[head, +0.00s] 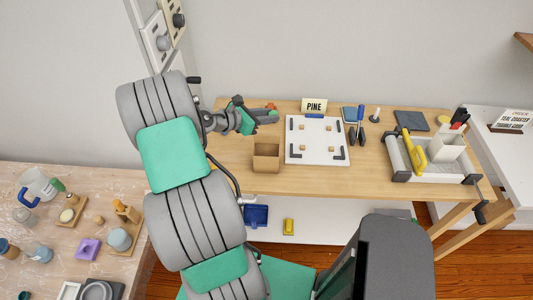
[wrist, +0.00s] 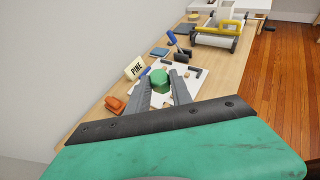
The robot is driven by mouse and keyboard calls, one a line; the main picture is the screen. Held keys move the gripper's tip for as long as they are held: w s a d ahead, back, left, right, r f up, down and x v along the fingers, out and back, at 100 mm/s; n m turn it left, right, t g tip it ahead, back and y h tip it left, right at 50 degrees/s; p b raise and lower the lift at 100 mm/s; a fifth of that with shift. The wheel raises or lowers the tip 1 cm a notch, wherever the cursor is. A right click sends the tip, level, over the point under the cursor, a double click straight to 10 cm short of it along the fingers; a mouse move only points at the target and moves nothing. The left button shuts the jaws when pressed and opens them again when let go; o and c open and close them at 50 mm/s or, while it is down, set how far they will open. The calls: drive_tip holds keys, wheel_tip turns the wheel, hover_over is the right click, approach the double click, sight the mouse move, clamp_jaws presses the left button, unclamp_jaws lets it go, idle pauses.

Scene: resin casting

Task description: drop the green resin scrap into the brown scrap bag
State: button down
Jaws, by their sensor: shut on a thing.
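The green resin scrap (wrist: 159,82) is a small rounded lump between the two fingertips of my gripper (wrist: 162,78) in the wrist view. My gripper is shut on it and holds it over the wooden bench. In the head view my gripper (head: 269,115) is at the back left of the bench, and the scrap (head: 274,113) shows small at its tips. The brown scrap bag (head: 266,164) stands open-topped on the bench, nearer the front edge than my gripper. The bag is not seen in the wrist view.
A white board (head: 318,157) with small wooden blocks lies right of the bag. A PINE sign (head: 314,105) stands behind it. An orange item (wrist: 115,104) lies near the wall. A grey-white tray (head: 432,174) with a yellow-handled tool is at the right.

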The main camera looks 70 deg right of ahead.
wheel_tip(320, 180, down, 6)
drive_tip(key=b, duration=0.7)
drive_tip(key=c, duration=1.1)
unclamp_jaws()
drive_tip(key=shift+o, duration=0.2)
drive_tip(key=v, duration=0.7)
drive_tip(key=shift+w+a+r+b, duration=0.2)
drive_tip(key=shift+a+b, duration=0.1)
drive_tip(key=shift+b, duration=0.15)
